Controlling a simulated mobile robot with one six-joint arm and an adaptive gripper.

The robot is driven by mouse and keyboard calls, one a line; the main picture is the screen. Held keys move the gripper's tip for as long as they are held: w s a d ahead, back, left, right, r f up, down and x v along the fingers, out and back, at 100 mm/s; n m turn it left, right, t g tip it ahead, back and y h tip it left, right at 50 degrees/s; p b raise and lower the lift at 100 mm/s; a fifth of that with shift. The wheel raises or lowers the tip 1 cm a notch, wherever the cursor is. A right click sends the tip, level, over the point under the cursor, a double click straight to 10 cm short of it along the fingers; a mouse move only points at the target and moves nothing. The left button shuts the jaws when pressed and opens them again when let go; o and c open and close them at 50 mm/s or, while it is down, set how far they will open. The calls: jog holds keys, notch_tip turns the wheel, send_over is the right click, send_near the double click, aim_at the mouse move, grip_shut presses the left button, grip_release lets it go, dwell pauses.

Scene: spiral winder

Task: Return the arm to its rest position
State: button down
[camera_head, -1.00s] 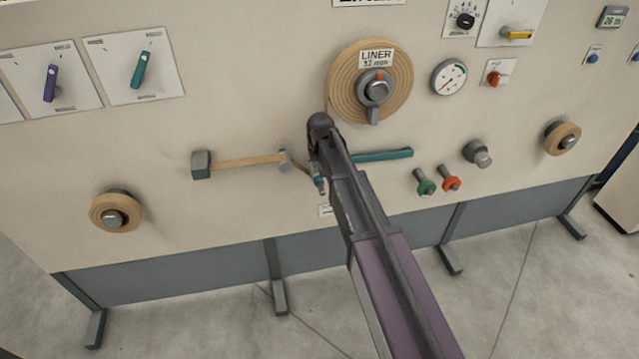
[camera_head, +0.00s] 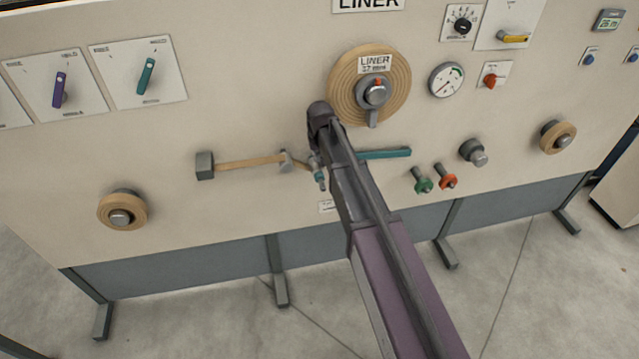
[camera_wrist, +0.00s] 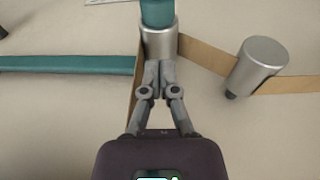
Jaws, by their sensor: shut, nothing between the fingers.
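In the wrist view my gripper (camera_wrist: 160,70) is shut, its two fingertips together with nothing between them. The fingertips appear just in front of or against a silver cylinder (camera_wrist: 159,42) with a teal top; I cannot tell whether they touch.
A second silver roller (camera_wrist: 256,66) stands right of my gripper. The floor in front is clear.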

jog(key=shift+r, duration=0.45)
jog(key=shift+s+d, duration=0.25)
jog(key=shift+d, duration=0.05)
jog(key=s+d+m+g, duration=0.2)
jog(key=s+d+m, duration=0.1)
jog(key=s+d, duration=1.8)
jog(key=s, duration=0.4)
jog(key=shift+d+f+h, duration=0.2)
jog(key=shift+d+h, duration=0.1)
jog(key=shift+d, duration=0.05)
jog(key=c, duration=1.4)
grip_release()
